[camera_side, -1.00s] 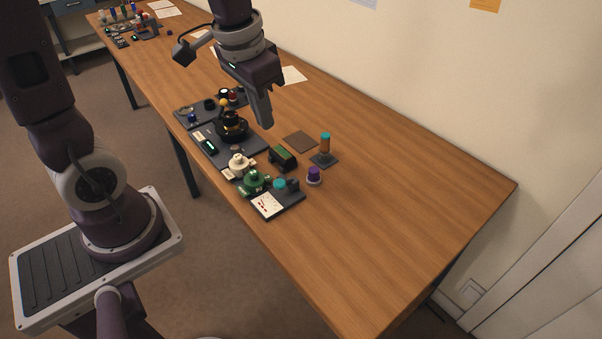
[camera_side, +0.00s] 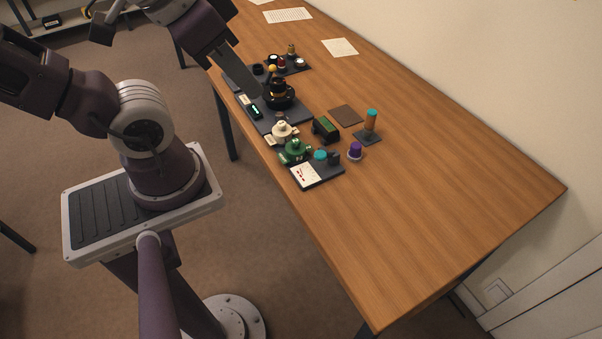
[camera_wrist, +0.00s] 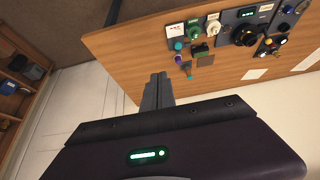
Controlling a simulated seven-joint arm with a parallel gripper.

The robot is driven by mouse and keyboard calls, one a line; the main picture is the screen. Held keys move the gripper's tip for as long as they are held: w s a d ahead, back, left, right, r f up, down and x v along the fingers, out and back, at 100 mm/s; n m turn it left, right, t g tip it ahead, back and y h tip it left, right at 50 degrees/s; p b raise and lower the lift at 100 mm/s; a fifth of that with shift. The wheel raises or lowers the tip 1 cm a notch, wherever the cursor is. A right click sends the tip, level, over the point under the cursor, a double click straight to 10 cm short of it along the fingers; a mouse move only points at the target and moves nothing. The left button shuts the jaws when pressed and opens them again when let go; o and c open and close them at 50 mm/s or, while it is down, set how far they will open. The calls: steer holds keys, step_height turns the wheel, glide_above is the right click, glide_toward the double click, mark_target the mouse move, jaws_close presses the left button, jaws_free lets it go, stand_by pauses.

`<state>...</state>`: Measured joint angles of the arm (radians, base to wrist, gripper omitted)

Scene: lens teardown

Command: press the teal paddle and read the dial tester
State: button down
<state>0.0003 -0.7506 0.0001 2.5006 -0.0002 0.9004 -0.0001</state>
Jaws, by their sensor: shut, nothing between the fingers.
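The dial tester is a dark base with a white dial face with red marks (camera_side: 306,174) at the table's near edge. A round teal paddle (camera_side: 320,155) sits on the base behind the dial. In the wrist view the white dial (camera_wrist: 173,30) and teal paddle (camera_wrist: 178,45) are small, beyond the fingers. The needle cannot be read in either view. My gripper (camera_side: 256,93) is shut and empty, slanting down beside the black lens part in the side view, up and left of the tester and apart from the paddle. My fingertips also show in the wrist view (camera_wrist: 158,76).
A green housing (camera_side: 294,150) and a cream housing (camera_side: 282,131) stand next to the tester. A black lens part (camera_side: 279,96) lies beyond. A teal-topped orange post (camera_side: 371,122) and a purple knob (camera_side: 354,151) stand to the right. The table's right part is clear.

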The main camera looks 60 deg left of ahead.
stand_by(0.4)
steer(key=m+g, duration=0.6)
steer(key=g, duration=0.1)
glide_above(323, 154)
steer(key=w, duration=0.1)
step_height(323, 154, down, 19)
steer(key=shift+d+y, duration=0.15)
steer(key=shift+y, duration=0.15)
steer(key=shift+s+f, duration=0.2)
steer(key=shift+f, duration=1.55)
steer(key=shift+s+f, duration=0.15)
steer(key=shift+f, duration=1.6)
steer(key=shift+f, duration=0.15)
